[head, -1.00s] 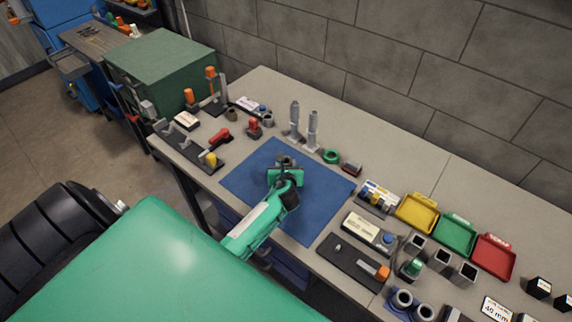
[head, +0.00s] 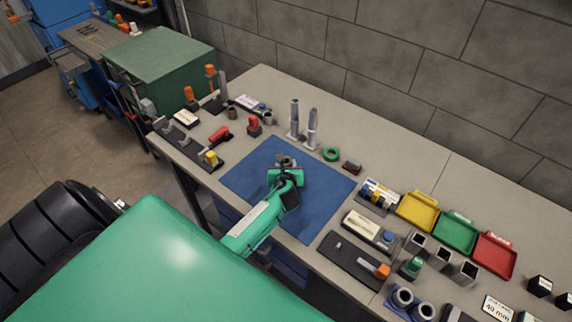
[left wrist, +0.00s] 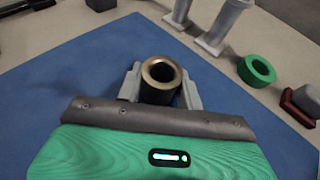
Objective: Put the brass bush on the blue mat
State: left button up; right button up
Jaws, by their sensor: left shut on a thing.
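The brass bush (left wrist: 161,77) is a short hollow cylinder with a dark bore, seen upright in the left wrist view. My left gripper (left wrist: 161,88) is shut on it, with one grey finger on each side. In the head view the left gripper (head: 285,163) is over the blue mat (head: 240,180), near its far part, and mostly hides the bush. The mat also shows in the left wrist view (left wrist: 60,85). I cannot tell whether the bush touches the mat. My right gripper is not in view.
Two grey upright pieces (head: 312,130) and a green ring (head: 331,154) stand just beyond the mat. Clamps on a dark board (head: 190,150) lie left of it. Yellow, green and red trays (head: 458,233) lie to the right. The mat around the gripper is clear.

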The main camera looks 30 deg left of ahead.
pick_arm(q)
jog(key=o, duration=1.2)
jog(key=shift+o, duration=0.2)
jog(key=b+v, duration=0.2)
jog(key=v, duration=1)
jog(key=shift+s+d, duration=0.2)
jog(key=shift+s, duration=0.05)
jog(key=shift+s+d+r, duration=0.25)
jog(key=shift+s+r, duration=0.1)
jog(key=shift+s, duration=0.15)
